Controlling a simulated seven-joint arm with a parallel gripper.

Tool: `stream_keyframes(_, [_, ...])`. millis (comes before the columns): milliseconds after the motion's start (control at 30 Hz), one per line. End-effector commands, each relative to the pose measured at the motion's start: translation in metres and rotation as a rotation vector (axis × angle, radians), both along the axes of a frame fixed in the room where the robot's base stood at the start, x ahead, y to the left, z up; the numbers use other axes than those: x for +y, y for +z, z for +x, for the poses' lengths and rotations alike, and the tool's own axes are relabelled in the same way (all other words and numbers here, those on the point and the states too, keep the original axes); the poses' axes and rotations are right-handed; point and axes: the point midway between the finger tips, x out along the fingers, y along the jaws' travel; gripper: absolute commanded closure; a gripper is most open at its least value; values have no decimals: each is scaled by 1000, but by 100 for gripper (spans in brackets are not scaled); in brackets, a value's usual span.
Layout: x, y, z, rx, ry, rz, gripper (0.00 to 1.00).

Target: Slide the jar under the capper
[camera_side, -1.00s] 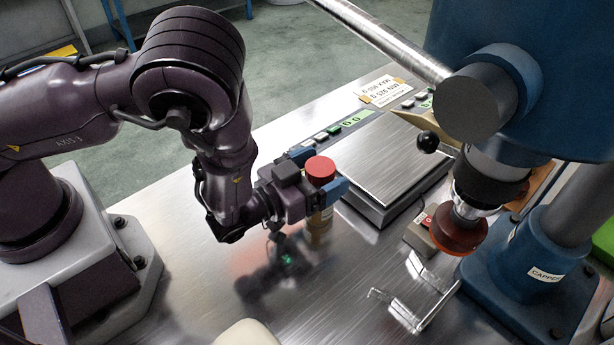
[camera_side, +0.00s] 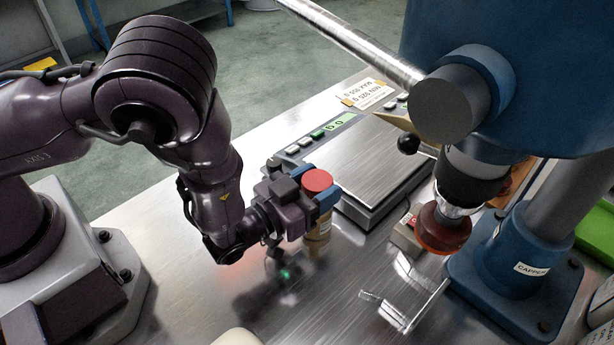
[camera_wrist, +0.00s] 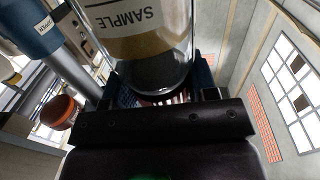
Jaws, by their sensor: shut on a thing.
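The jar (camera_side: 322,228), with a red lid (camera_side: 317,181) and amber contents, is upright in the side view. My gripper (camera_side: 303,183) is shut on it, with blue fingers on either side just below the lid. I cannot tell whether its base touches the table. In the wrist view the jar (camera_wrist: 145,45) fills the top middle and shows a SAMPLE label. The blue capper (camera_side: 520,262) stands to the right, its red capping head (camera_side: 443,230) over the table. The jar is left of the head, clear of it. The capping head also shows in the wrist view (camera_wrist: 58,112).
A scale (camera_side: 385,170) with an empty steel plate lies behind the jar. A small box (camera_side: 406,238) sits beside the capping head. Thin metal rails (camera_side: 418,308) lie on the table in front of the capper. The shiny table between jar and capper looks mostly clear.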

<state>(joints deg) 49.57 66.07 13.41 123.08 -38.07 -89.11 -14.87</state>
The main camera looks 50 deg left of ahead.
Motion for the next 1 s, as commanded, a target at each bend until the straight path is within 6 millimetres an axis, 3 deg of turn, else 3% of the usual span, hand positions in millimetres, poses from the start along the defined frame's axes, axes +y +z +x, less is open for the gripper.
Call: stream_keyframes(1000, [-124,-2,4,4,-4,-2,75])
